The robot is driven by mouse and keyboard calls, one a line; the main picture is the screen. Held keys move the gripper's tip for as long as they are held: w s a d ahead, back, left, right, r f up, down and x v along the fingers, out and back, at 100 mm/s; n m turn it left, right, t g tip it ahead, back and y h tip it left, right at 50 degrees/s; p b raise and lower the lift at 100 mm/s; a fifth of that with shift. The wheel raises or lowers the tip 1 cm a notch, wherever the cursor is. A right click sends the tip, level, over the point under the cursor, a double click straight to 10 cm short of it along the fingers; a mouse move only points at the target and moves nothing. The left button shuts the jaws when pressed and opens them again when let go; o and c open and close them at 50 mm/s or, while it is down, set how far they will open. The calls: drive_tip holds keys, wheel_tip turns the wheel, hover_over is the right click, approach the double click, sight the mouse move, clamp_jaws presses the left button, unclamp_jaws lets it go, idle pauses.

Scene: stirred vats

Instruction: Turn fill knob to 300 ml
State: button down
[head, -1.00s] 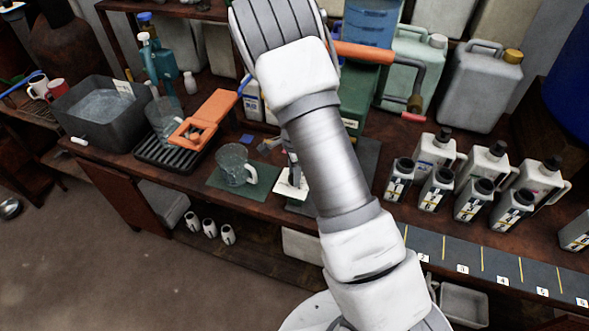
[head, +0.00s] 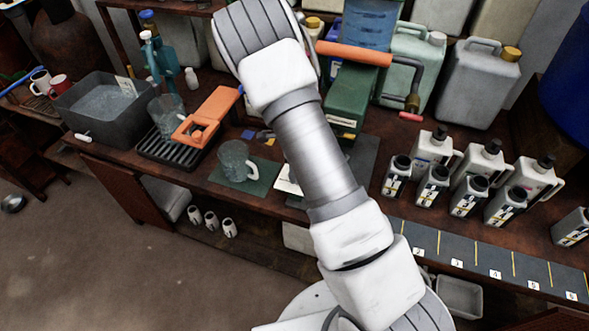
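I cannot make out the fill knob or any scale mark. A green machine (head: 350,98) with an orange-gripped crank handle (head: 354,53) stands at the back, partly behind my arm. A white card-like piece (head: 284,181) shows beside my forearm, mostly covered by it; what it carries is unreadable. A clear measuring jug (head: 235,160) stands on a green mat (head: 262,172) just left of it. My gripper is hidden behind my own arm, so its fingers and any contact do not show.
A grey water basin (head: 98,112), an orange tool (head: 208,117) and a black drip rack (head: 160,152) are at left. Several labelled bottles (head: 433,186) stand at right behind a numbered strip (head: 437,246). Large canisters (head: 480,85) line the back.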

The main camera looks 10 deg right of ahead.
drive_tip(key=shift+c, duration=2.2)
unclamp_jaws()
drive_tip(key=shift+r, duration=0.1)
wheel_tip(320, 180, up, 17)
drive_tip(key=p, duration=0.1)
drive_tip(key=shift+s+r+p, duration=0.15)
drive_tip(key=shift+s+p, duration=0.1)
drive_tip(key=shift+p, duration=0.15)
drive_tip(key=shift+a, duration=0.1)
